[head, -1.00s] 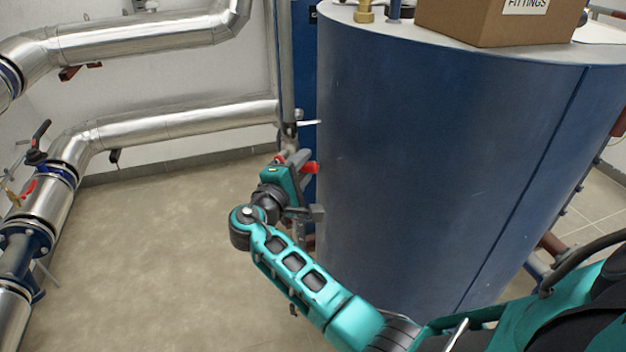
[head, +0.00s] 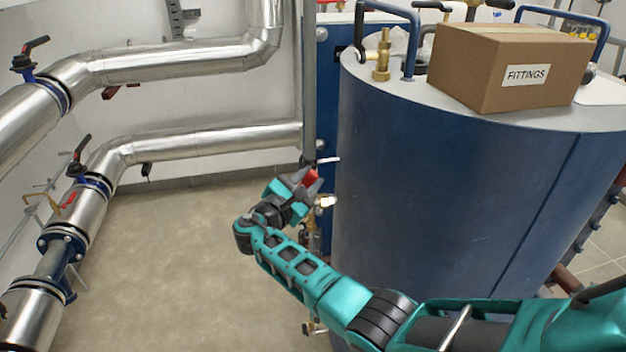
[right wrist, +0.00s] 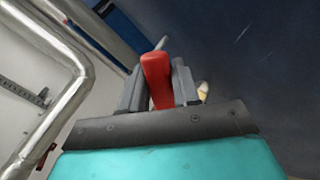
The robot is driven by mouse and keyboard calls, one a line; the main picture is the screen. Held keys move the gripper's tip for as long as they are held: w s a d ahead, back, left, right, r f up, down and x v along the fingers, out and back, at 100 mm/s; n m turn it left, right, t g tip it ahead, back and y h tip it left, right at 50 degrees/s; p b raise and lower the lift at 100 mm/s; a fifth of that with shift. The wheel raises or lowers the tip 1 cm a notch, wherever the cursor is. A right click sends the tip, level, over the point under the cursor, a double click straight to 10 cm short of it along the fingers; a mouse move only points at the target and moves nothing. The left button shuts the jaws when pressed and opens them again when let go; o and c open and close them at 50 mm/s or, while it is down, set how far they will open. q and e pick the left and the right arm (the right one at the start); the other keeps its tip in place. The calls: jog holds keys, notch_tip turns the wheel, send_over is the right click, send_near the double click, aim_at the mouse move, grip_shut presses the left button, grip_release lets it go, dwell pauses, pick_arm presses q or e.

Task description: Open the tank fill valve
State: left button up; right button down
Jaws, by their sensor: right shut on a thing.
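The valve's red lever handle (head: 311,178) is beside the left side of the blue tank (head: 440,190). My right gripper (head: 304,181) is shut on this handle. In the right wrist view the red handle (right wrist: 157,75) stands between the two grey fingers of my right gripper (right wrist: 158,88). A brass and pale metal fitting (head: 326,201) shows just right of and below the gripper. The rest of the valve body is mostly hidden behind my gripper and arm. My left gripper is not in view.
A cardboard box marked FITTINGS (head: 520,72) and a brass fitting (head: 382,58) are on the tank top. The floor (head: 170,260) between is clear.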

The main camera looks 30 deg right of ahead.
jog(key=shift+w+a+r+n, duration=0.2)
jog(key=shift+w+r+n, duration=0.25)
jog(key=shift+n, duration=0.35)
jog(key=c, duration=0.9)
grip_release()
jog(key=shift+f, duration=0.15)
jog(key=shift+s+a, duration=0.1)
jog(key=v, duration=1.2)
jog(key=shift+s+a, duration=0.2)
jog(key=shift+a, duration=0.05)
jog(key=shift+a+f, duration=0.1)
